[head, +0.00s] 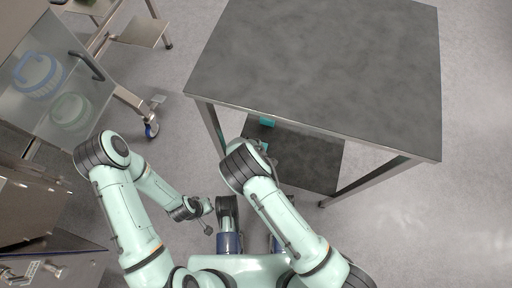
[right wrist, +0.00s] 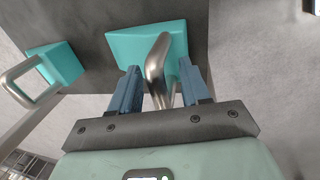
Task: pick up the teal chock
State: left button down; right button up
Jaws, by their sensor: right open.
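A teal chock (right wrist: 128,45) with a bent metal handle (right wrist: 157,62) lies on the dark lower shelf in the right wrist view. My right gripper (right wrist: 159,72) is open, its two blue fingers on either side of the handle, with gaps showing. A second teal chock (right wrist: 64,63) with its own metal handle is at the left of that view. In the head view one teal piece (head: 267,121) shows under the table edge; which chock it is I cannot tell. My right arm largely hides its gripper there. My left gripper (head: 207,216) is small, away from the table; its jaws are unclear.
A table with a dark grey top (head: 320,60) stands above the lower shelf (head: 305,160), its edge and legs close to my right arm. A metal cabinet with a glass panel (head: 60,85) is at the left. Floor on the right is clear.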

jog(key=shift+f, duration=0.1)
grip_shut()
jog(key=shift+w, duration=0.1)
dwell(1.3)
